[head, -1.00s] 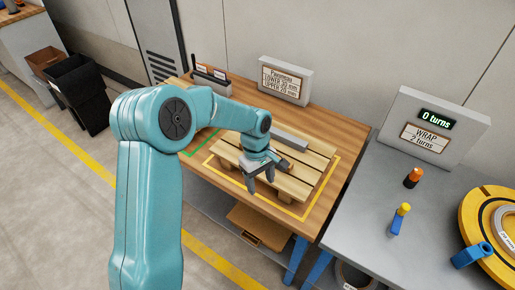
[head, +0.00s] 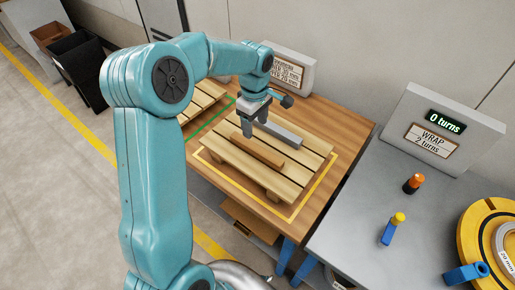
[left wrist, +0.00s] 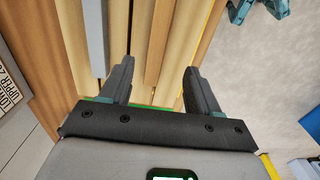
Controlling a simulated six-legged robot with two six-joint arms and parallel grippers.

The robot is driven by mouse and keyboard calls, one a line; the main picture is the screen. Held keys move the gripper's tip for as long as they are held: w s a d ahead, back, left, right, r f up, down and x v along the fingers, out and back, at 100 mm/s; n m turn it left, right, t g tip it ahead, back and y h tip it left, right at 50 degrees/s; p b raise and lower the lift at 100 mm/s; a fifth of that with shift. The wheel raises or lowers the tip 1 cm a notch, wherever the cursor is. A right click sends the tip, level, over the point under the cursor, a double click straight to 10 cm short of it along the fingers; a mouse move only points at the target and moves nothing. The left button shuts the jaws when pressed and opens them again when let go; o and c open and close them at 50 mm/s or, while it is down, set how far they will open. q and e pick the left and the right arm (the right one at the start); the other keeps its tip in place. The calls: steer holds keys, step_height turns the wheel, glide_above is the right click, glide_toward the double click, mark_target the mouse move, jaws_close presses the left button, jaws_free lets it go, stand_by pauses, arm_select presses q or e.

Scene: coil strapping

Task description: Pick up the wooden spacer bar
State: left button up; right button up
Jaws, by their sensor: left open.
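The wooden spacer bar (head: 257,151) is a brown bar lying across the slats of a wooden pallet (head: 292,172) in the head view. A grey bar (head: 281,135) lies behind it, roughly parallel, and also shows in the left wrist view (left wrist: 95,38). My left gripper (head: 247,130) is above the far-left end of the spacer bar, fingers pointing down. In the left wrist view its fingers (left wrist: 160,85) are apart, with wooden strips visible between them. I cannot tell whether the fingertips reach the bar's height. My right gripper is not in view.
A yellow outline (head: 318,196) surrounds the pallet on the wooden table. Other slats (head: 203,98) lie beyond a green line. A sign box (head: 290,67) stands at the back. The grey bench (head: 348,232) at right holds a blue tool (head: 388,232) and a yellow disc (head: 474,225).

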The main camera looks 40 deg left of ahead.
arm_select(q)
glide_above(256, 148)
step_height(256, 148, down, 6)
steer(key=shift+r, duration=0.25)
steer(key=shift+s+f, duration=0.2)
steer(key=shift+f, duration=0.25)
steer(key=f, duration=0.1)
steer(key=f+p, duration=0.1)
steer(key=f, duration=0.2)
steer(key=shift+w+f+p, duration=0.3)
steer(key=shift+f, duration=0.1)
steer(key=shift+s+a+f, duration=0.1)
steer(key=shift+f, duration=0.05)
jaws_close()
